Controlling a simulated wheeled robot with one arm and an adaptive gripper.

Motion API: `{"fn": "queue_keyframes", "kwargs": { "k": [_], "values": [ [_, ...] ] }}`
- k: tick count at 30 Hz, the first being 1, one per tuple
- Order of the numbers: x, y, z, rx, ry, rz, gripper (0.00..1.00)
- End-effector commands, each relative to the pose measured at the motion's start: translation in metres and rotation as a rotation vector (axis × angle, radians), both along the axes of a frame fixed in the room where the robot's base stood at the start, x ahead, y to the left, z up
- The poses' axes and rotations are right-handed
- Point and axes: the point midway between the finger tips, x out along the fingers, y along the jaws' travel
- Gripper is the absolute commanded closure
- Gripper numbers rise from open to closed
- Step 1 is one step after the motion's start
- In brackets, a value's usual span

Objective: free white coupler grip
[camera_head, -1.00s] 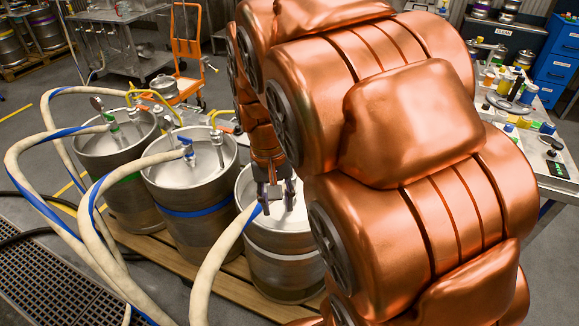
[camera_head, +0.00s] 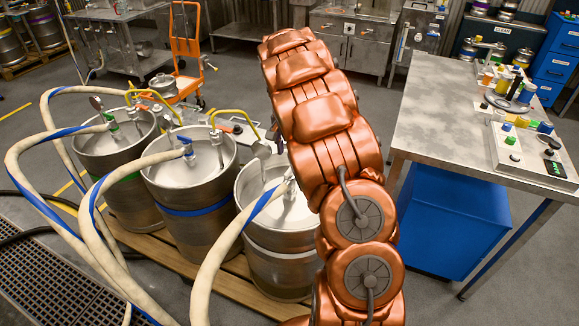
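Three steel kegs stand in a row on a wooden pallet. The right keg (camera_head: 275,250) has a coupler (camera_head: 289,178) with a pale, whitish part on top. My copper arm partly covers it, so its grip cannot be made out clearly. A cream hose with a blue stripe (camera_head: 245,222) runs up to this coupler. The middle keg (camera_head: 190,215) has a blue band and a blue-topped coupler (camera_head: 187,148). The left keg (camera_head: 120,180) has a green-marked coupler (camera_head: 112,125). My gripper is not visible; my arm rises in front of the right keg's right side.
A steel table (camera_head: 430,105) with a control panel (camera_head: 510,150) and small coloured items stands at right, a blue cabinet (camera_head: 450,225) beneath it. An orange hand truck (camera_head: 187,50) stands behind the kegs. Open floor lies between the kegs and the back benches.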

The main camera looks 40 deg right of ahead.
Motion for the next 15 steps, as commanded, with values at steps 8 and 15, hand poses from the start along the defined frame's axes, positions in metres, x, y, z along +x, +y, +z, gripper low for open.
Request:
{"fn": "queue_keyframes", "kwargs": {
  "k": [8,15],
  "values": [
    [0.029,-0.029,-0.034,0.027,-0.029,-0.071,0.64],
    [0.034,-0.033,-0.045,0.035,-0.033,-0.086,0.64]
  ]
}}
